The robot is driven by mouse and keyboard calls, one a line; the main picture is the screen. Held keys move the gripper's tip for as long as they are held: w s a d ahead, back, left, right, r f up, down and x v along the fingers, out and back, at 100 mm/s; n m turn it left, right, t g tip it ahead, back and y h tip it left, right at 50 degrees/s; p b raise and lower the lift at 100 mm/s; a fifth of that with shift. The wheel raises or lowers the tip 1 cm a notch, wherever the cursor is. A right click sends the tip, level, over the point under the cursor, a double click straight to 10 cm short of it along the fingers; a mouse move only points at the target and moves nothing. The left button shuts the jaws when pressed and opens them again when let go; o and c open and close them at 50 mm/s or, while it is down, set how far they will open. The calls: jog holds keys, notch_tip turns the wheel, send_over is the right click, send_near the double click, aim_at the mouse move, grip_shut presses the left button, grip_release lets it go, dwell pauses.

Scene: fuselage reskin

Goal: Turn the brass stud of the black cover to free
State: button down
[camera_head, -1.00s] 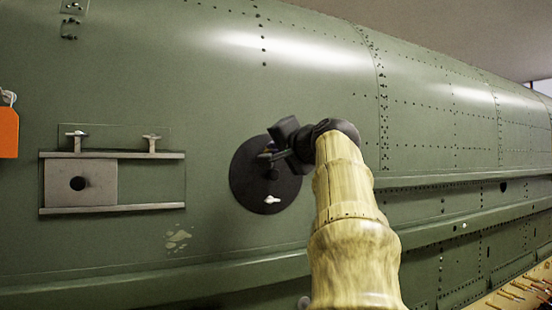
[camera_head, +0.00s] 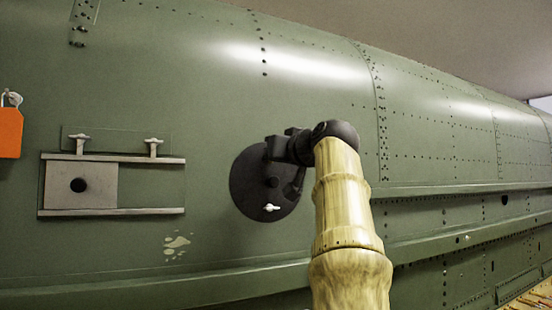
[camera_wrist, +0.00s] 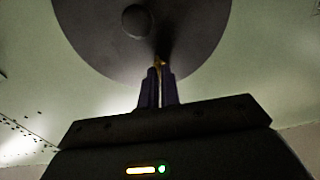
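The black cover (camera_head: 245,190) is a round dark disc on the green fuselage skin, with a dark knob at its middle. It fills the top of the wrist view (camera_wrist: 85,30). A pale wing stud (camera_head: 271,208) shows near its lower edge. The brass stud (camera_wrist: 159,62) shows as a small glint near the cover's rim in the wrist view. My gripper (camera_wrist: 159,72) has its two dark fingers close together with the brass glint between their tips; they look shut on it. In the head view my gripper (camera_head: 276,150) lies over the cover's upper right and hides that stud.
Left of the cover, a grey plate (camera_head: 100,185) with a dark hole sits between two rails, with two wing fasteners (camera_head: 79,141) above. An orange tag (camera_head: 9,132) hangs at the far left. Long ledges (camera_head: 440,190) run along the fuselage at right.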

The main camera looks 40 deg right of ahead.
jog(key=shift+n, duration=0.6)
jog(key=c, duration=1.6)
grip_release()
jog(key=shift+w+d, duration=0.1)
jog(key=b+v, duration=0.5)
jog(key=v, duration=1.2)
jog(key=shift+s+f, duration=0.15)
jog(key=shift+s, duration=0.1)
